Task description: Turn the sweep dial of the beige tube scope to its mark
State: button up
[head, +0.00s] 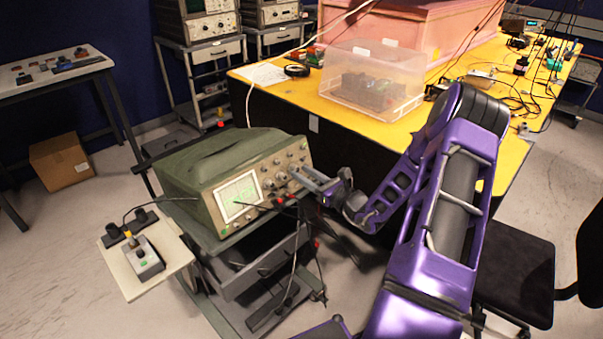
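The tube scope (217,178) has a green case and a beige front panel. It sits on a grey cart, and its front faces right and toward me. Its lit screen (239,195) shows a green trace at the left of the panel. Several knobs and dials (281,174) fill the panel's right part. The sweep dial and its mark are too small to single out. My gripper (303,176) is at the panel's right side, with its fingers pointing left at the knobs. I cannot tell whether it touches a dial or how far its fingers are apart.
The cart (262,272) has a drawer and hanging cables below the scope. A small box with a yellow-topped knob (146,258) stands on a side shelf at left. A yellow table (455,133) with a clear plastic bin (372,85) is behind my arm. A black chair (515,270) stands at right.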

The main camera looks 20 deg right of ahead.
jog(key=shift+w+a, duration=0.25)
jog(key=shift+w, duration=0.35)
grip_shut()
jog(key=shift+f+n+b, duration=0.1)
jog(key=shift+n+b, duration=0.2)
jog(key=shift+n, duration=0.2)
jog(key=n+y+b, duration=0.1)
jog(key=n, duration=0.2)
jog(key=shift+d+g+b, duration=0.1)
jog(key=shift+g+b, duration=0.25)
jog(key=shift+g, duration=0.05)
jog(key=shift+n+g+y+b, duration=0.3)
jog(key=shift+n+y+b, duration=0.35)
jog(key=shift+n, duration=0.95)
